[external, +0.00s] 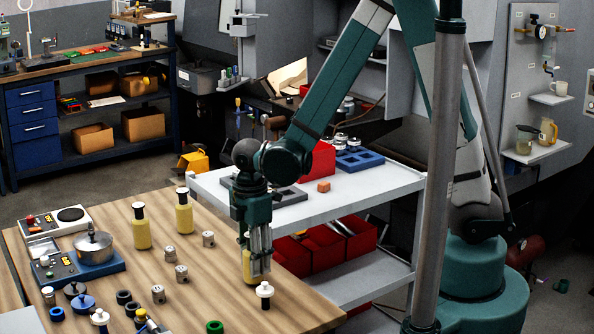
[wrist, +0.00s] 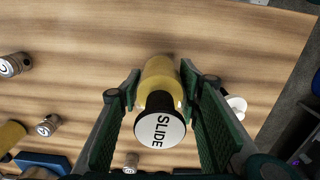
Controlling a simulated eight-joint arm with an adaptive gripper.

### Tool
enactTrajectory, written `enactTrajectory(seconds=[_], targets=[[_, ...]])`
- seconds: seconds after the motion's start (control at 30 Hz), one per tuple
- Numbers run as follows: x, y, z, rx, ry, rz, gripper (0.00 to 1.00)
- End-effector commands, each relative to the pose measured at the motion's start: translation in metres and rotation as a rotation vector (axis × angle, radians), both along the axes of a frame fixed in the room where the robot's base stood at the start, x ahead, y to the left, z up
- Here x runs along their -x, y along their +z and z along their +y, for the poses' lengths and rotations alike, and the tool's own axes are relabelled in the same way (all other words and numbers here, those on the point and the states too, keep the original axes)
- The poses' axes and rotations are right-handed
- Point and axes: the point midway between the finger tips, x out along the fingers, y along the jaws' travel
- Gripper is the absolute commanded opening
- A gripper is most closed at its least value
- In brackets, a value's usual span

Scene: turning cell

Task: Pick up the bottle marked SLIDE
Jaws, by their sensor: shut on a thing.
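The bottle marked SLIDE (wrist: 161,130) has a yellow body, a black neck and a white cap with black letters, seen from above in the wrist view. My gripper (wrist: 161,84) has one green finger on each side of it and is shut on it. In the external view my gripper (external: 257,266) points down at the right part of the wooden table (external: 205,312). A yellow part of the bottle (external: 247,268) shows between the fingers there; its neck and cap are hidden. I cannot tell whether its base touches the table.
Two other yellow bottles (external: 141,230) (external: 184,216) stand upright further left. A white-topped piece (external: 264,293) stands close in front of my gripper. Several small metal cylinders (external: 158,293) stand left of it. A grey cart (external: 350,192) with red bins is behind the table.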

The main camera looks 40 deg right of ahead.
Motion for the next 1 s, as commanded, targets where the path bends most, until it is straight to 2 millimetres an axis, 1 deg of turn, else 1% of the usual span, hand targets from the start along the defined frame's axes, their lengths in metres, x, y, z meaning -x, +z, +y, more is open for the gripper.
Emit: enactTrajectory(seconds=[0.27,0.7,0.83,1.0], targets=[[0.001,0.025,-0.001,0.0,0.0,0.0,0.17],[0.0,0.074,0.0,0.0,0.0,0.0,0.17],[0.001,0.084,-0.001,0.0,0.0,0.0,0.17],[0.0,0.09,0.0,0.0,0.0,0.0,0.17]])
